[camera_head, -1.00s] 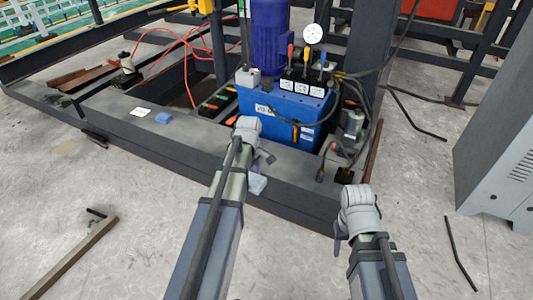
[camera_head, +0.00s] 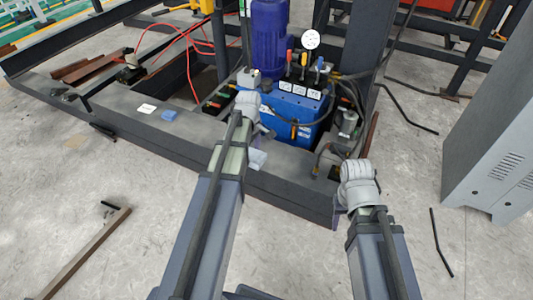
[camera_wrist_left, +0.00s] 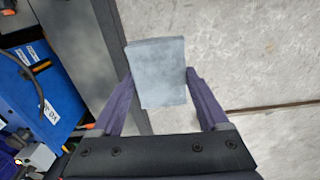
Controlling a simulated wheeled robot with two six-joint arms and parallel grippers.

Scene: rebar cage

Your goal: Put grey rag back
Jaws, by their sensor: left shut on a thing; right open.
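The grey rag (camera_wrist_left: 158,72) is a pale grey, flat rectangular piece. In the left wrist view it sits between the two fingers of my left gripper (camera_wrist_left: 160,90), which is shut on it. Behind it are the dark beam edge and concrete floor. In the head view the rag (camera_head: 257,159) shows as a small pale patch beside my left wrist, over the frame's front beam. My left gripper's fingers are mostly hidden there by the wrist (camera_head: 248,103). My right gripper (camera_head: 338,213) is at the beam's right end, partly hidden by its wrist, open and holding nothing visible.
A blue hydraulic unit (camera_head: 292,110) with gauge, levers and hoses stands just beyond my left gripper. A blue cloth-like piece (camera_head: 169,115) and a white card (camera_head: 147,109) lie on the front beam to the left. A grey cabinet (camera_head: 495,150) stands at right. Brown bar (camera_head: 90,252) on the floor.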

